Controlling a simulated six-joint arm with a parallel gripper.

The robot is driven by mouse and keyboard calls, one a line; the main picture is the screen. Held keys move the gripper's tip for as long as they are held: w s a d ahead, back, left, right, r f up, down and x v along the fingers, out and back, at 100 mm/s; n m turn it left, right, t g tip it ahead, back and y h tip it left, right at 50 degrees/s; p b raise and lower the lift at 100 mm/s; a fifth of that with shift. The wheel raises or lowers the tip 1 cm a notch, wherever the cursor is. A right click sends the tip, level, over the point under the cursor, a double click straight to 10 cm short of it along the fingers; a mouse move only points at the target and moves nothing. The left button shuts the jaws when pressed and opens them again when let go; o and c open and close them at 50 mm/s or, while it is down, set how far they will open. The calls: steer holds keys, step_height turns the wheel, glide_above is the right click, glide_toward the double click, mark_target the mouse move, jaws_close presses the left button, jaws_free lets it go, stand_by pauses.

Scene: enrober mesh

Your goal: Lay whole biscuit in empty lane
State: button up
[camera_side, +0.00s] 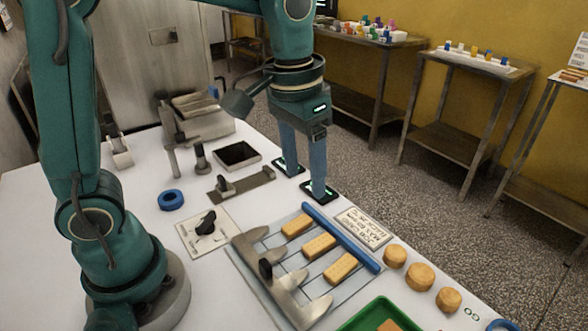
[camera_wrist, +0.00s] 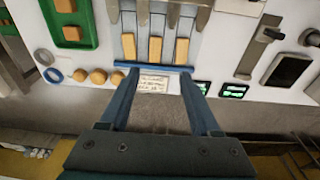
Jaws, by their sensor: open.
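In the side view, three rectangular biscuits, left (camera_side: 297,224), middle (camera_side: 319,246) and right (camera_side: 341,268), lie in a row on the wire mesh (camera_side: 238,262). In the wrist view they (camera_wrist: 155,50) lie between metal prongs; I cannot make out a lane without a biscuit. A green tray (camera_side: 347,324) is at the bottom edge; in the wrist view the tray (camera_wrist: 90,38) holds rectangular biscuits (camera_wrist: 72,33). My gripper (camera_side: 305,180) points down, open and empty, beyond the mesh near the table edge. Its fingers (camera_wrist: 160,74) are apart in the wrist view.
A blue bar (camera_side: 345,241) runs along the biscuit ends, beside a lettered card (camera_side: 362,228). A metal comb (camera_side: 272,285) stands over the mesh. Round biscuits (camera_side: 420,276) sit to the right. A knob plate (camera_side: 206,228), blue ring (camera_side: 171,199) and dark tray (camera_side: 238,156) lie leftward.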

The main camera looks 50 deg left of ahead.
steer(key=s+a+t, duration=0.2)
steer(key=s+t, duration=0.2)
steer(key=s, duration=0.6)
steer(key=shift+a, duration=0.4)
